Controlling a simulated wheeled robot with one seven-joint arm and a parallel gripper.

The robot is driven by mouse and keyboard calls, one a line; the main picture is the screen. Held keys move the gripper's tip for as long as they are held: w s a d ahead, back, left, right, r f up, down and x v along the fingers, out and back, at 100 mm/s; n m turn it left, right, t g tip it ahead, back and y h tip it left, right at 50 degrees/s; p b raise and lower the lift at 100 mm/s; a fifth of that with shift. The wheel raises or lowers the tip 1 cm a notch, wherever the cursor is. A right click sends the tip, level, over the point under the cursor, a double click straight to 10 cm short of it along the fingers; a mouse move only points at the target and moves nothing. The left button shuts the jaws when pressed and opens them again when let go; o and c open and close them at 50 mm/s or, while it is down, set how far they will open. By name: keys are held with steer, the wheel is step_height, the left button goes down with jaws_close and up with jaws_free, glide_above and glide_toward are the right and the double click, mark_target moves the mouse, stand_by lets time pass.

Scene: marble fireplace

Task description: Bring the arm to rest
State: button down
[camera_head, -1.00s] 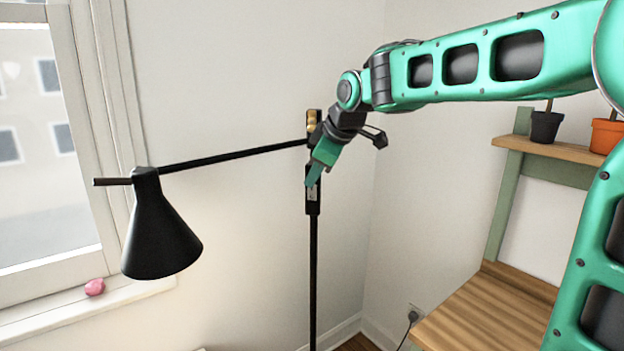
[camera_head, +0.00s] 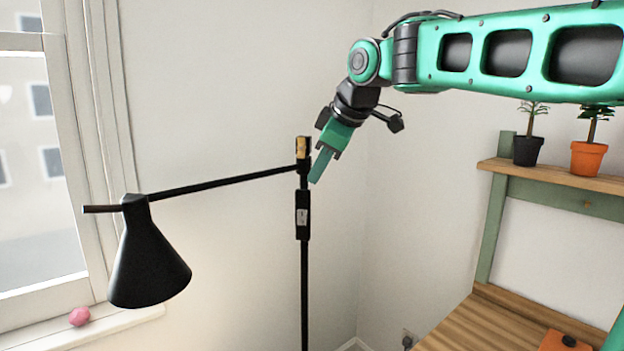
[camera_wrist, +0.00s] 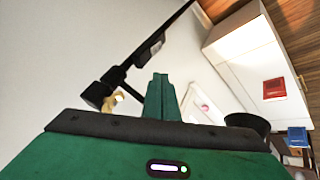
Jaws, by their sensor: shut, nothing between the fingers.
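My gripper (camera_head: 320,165) is a green two-finger gripper at the end of my green arm, pointing down and a little left in the head view. Its fingers are shut with nothing between them. It hangs in the air near the top of the black floor lamp's pole (camera_head: 304,275). I cannot tell whether it touches the pole. In the wrist view the closed fingers (camera_wrist: 161,100) stand up in the middle, with the lamp pole (camera_wrist: 150,52) to their left.
The lamp's arm reaches left to a black shade (camera_head: 148,265) by the window. A pink object (camera_head: 79,317) lies on the sill. Right are a shelf (camera_head: 560,176) with two potted plants and a wooden desktop (camera_head: 480,325) with an orange object (camera_head: 566,342).

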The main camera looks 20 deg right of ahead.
stand_by(0.3)
steer(key=s+d+f+m+g+h, duration=0.1)
steer(key=s+d+f+m+g, duration=0.2)
steer(key=s+d+f+m, duration=0.6)
steer(key=s+d+f+m+g+h, duration=0.15)
steer(key=s+d+f+m, duration=0.25)
steer(key=s+d+f, duration=0.65)
steer(key=s+f+m+g, duration=0.1)
steer(key=s+f+m, duration=0.1)
steer(key=s+f, duration=0.2)
steer(key=s+a+f+m+g, duration=0.1)
steer(key=s+f, duration=0.4)
steer(key=s, duration=0.5)
steer(key=shift+a+m+g+y, duration=0.2)
steer(key=shift+m+g+y, duration=0.2)
steer(key=shift+m, duration=0.5)
steer(key=shift+s, duration=0.1)
steer(key=shift+w+f, duration=0.3)
steer(key=shift+w, duration=0.35)
